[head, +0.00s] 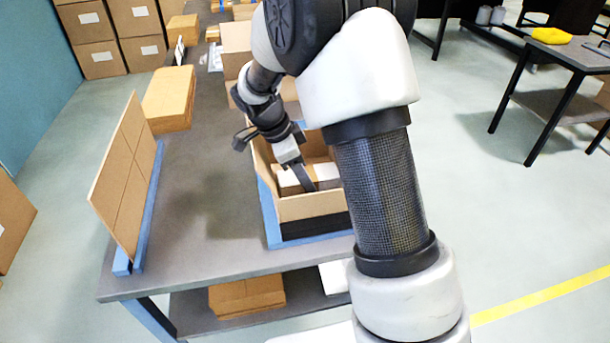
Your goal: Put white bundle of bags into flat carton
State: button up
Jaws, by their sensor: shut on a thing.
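An open cardboard carton (310,207) with low walls stands on the table in a blue frame. My gripper (305,181) points down into it. A dark finger shows in front of white items inside the walls. The white bundle of bags (290,183) shows beside the finger, and my gripper is shut on it. Another white patch (326,171) shows right of the finger; I cannot tell whether it is part of the same bundle. My arm hides the carton's right side, and the front wall hides its floor.
A cardboard sheet (124,178) stands upright in a blue rack (147,215) at the table's left edge. A stack of brown cardboard (169,98) lies behind it. Bare grey table (205,210) lies between rack and carton. More cardboard (246,296) is on the lower shelf.

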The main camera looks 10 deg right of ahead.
jog(key=shift+s+f, duration=0.1)
jog(key=shift+f, duration=0.1)
jog(key=o, duration=1.3)
jog(key=shift+s+d+f, duration=0.1)
jog(key=shift+c, duration=0.2)
jog(key=shift+r+p, duration=0.3)
jog(key=shift+p, duration=0.1)
jog(key=p+v, duration=0.3)
jog(key=v, duration=1)
jog(key=s+d+r+n+t+y, duration=0.2)
jog(key=s+d+r+n, duration=0.2)
jog(key=s+r+n, duration=0.6)
jog(key=s+n+t+y, duration=0.2)
jog(key=s+n, duration=0.5)
jog(key=s, duration=0.6)
jog(key=shift+s+d+n+t, duration=0.25)
jog(key=shift+d+n+t, duration=0.15)
jog(key=shift+t, duration=0.3)
jog(key=shift+r, duration=0.15)
